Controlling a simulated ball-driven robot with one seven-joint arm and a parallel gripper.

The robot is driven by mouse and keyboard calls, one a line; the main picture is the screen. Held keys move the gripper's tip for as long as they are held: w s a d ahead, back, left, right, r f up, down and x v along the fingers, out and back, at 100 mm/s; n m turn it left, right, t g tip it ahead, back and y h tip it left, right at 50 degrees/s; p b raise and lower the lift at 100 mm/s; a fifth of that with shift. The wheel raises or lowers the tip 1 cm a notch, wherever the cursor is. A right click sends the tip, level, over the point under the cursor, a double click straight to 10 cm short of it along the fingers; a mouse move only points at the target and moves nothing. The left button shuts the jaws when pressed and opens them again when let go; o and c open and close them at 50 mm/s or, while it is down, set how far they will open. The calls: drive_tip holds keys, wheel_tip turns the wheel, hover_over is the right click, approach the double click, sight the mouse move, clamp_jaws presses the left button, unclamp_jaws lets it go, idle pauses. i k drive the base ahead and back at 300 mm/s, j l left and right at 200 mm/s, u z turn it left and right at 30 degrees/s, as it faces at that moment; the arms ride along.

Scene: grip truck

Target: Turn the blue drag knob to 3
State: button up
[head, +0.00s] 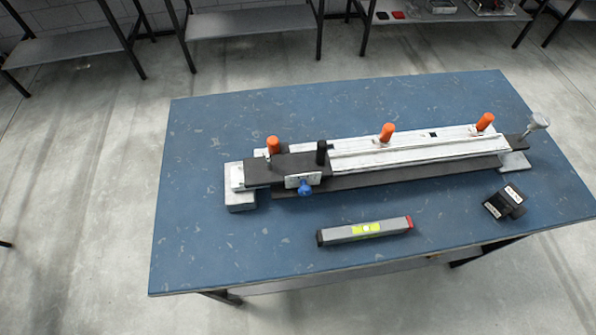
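The blue drag knob (305,187) sticks out from a small pale plate (291,181) on the front side of the long rail device (420,150). The device lies across the blue table (200,240), with its left end on a light grey block (240,203). Marks on the plate are too small to read, so I cannot tell the knob's setting. My gripper is not in view, and nothing touches the knob.
Several orange handles (387,132) and a black post (321,152) rise from the device. A grey bar with a yellow-green label (364,230) lies in front. A black box (505,202) sits at right. The table's front left is clear. Shelves (250,23) stand behind.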

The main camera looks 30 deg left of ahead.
sight(304, 191)
drive_tip(key=k+j+u, duration=0.1)
drive_tip(key=u, duration=0.25)
drive_tip(key=k+j+u, duration=0.2)
drive_tip(key=u, duration=0.15)
drive_tip(key=k+j+u, duration=0.1)
drive_tip(key=u, duration=0.25)
drive_tip(key=j, duration=0.1)
